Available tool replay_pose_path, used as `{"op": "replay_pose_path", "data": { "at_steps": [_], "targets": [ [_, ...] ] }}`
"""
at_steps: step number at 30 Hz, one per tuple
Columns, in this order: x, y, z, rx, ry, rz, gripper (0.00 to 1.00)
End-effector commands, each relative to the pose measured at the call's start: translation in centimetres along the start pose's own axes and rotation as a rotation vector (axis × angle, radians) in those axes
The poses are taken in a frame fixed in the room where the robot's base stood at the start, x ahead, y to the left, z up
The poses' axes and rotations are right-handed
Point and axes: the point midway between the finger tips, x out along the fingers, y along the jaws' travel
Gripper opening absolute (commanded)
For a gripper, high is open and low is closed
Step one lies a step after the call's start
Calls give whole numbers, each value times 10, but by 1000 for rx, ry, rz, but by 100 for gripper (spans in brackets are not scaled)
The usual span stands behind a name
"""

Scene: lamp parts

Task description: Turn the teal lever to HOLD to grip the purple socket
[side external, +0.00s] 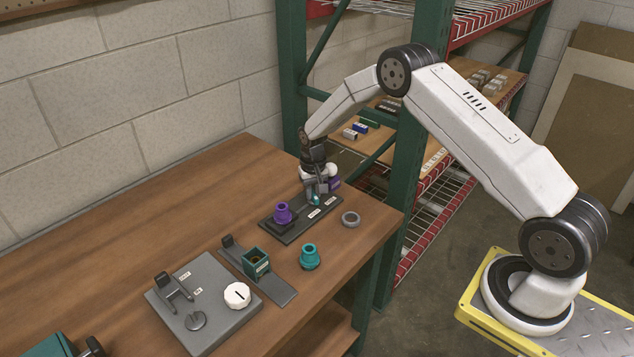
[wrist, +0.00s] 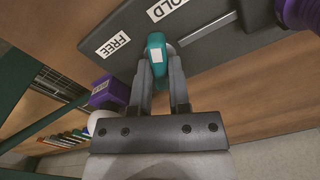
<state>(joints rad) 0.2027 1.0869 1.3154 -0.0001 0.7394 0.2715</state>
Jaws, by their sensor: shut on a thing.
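The teal lever (wrist: 156,50) is between the fingers of my gripper (wrist: 163,75), which is shut on its knob. The knob is near both printed labels, FREE (wrist: 114,43) and HOLD (wrist: 167,8); I cannot tell its exact setting. In the side external view my gripper (side external: 314,195) reaches down to the teal lever (side external: 317,200) at the far end of a dark base plate (side external: 300,232). The purple socket (side external: 282,212) stands upright at the plate's other end. Its edge shows at the wrist view's upper right (wrist: 300,12).
A purple and white part (side external: 334,183) sits close behind my gripper. A grey ring (side external: 350,218) and a teal socket (side external: 309,256) stand nearby. A teal box (side external: 257,262) and a grey fixture with a white dial (side external: 237,295) are in front.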

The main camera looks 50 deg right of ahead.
Motion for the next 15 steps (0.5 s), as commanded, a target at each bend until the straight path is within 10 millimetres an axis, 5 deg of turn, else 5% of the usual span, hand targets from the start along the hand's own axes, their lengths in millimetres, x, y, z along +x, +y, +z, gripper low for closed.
{"op": "replay_pose_path", "data": {
  "at_steps": [15],
  "targets": [
    [0, 0, 0, 303, 0, -1, 0]
  ]
}}
